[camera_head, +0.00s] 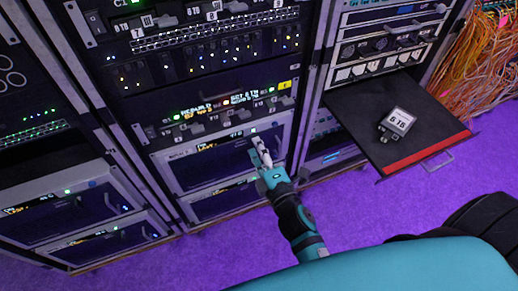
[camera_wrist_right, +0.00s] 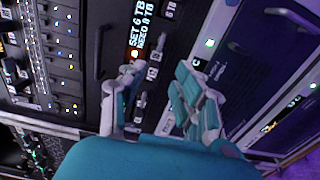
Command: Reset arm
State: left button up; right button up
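My right gripper (camera_head: 262,152) is in front of the lower part of the middle rack, with its teal arm coming up from below. In the right wrist view its two fingers (camera_wrist_right: 156,88) are spread apart with nothing between them, so it is open and empty. Whether it touches the rack front cannot be told. My left gripper is in neither view.
The middle rack (camera_head: 215,120) has lit drive bays and small amber displays. At the right a black shelf (camera_head: 355,110) with a red front strip stands pulled out, carrying a small module labelled TB (camera_head: 398,121). Orange cables (camera_head: 485,75) hang beyond. The purple floor (camera_head: 370,215) is clear.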

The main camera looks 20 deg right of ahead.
dwell(0.5)
jog(key=s+f+m+g+p, duration=0.1)
jog(key=s+f+m+g, duration=0.25)
jog(key=f, duration=0.65)
jog(key=s+a+f+m+g+p, duration=0.15)
jog(key=s+f, duration=0.25)
jog(key=f, duration=0.6)
jog(key=s+f+m+g, duration=0.3)
jog(key=s+f, duration=0.1)
jog(key=f, duration=0.6)
jog(key=s+d+f+m+g, duration=0.2)
jog(key=s+f, duration=0.3)
jog(key=s, duration=0.4)
jog(key=s+d+f+m+g+p, duration=0.1)
jog(key=s+d+f+m+g, duration=0.2)
jog(key=s, duration=0.6)
jog(key=s+d+f+m+g, duration=0.3)
jog(key=s+f+g, duration=0.1)
jog(key=s+f, duration=0.3)
jog(key=s, duration=0.2)
jog(key=shift+s+d+f+h+p, duration=0.15)
jog(key=shift+s+d+h+p, duration=0.15)
jog(key=shift+s+d+p, duration=0.1)
